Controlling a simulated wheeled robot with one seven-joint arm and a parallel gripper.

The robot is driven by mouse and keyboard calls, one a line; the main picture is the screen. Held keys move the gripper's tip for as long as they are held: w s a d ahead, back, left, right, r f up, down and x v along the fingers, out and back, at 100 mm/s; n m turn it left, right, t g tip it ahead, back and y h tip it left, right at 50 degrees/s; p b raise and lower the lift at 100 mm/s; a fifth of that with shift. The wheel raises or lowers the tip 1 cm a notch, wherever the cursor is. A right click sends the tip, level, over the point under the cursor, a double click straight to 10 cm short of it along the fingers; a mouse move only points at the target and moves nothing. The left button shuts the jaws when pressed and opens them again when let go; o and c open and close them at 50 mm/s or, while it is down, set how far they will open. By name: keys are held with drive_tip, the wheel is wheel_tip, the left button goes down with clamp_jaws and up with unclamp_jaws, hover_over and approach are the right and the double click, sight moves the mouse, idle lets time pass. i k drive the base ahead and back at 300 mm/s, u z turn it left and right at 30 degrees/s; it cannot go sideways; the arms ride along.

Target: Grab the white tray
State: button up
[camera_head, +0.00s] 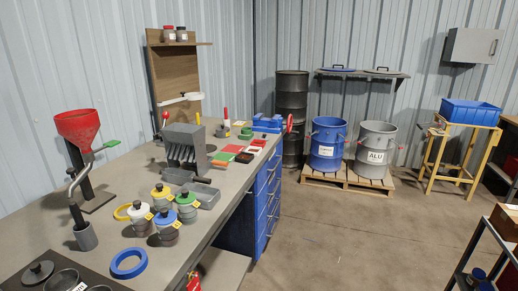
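A white, shallow, elongated piece (180,99) shows in front of the wooden back panel (177,72) at the far end of the workbench. It may be the white tray, but it is too small to tell. A dark round thing sits at its upper edge. My gripper is not in view, so its position relative to the piece does not show.
The grey workbench (115,220) holds a red funnel (78,128), several lidded pots, a blue ring (129,263) and a grey slotted machine (186,146). Blue drum (327,145) and grey drum (375,150) stand on a pallet. The concrete floor (330,225) is mostly clear.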

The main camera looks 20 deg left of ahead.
sight(257, 151)
drive_tip(key=u, duration=0.2)
drive_tip(key=i, duration=1)
drive_tip(key=u, duration=0.7)
drive_tip(key=i, duration=1.1)
drive_tip(key=u, duration=0.3)
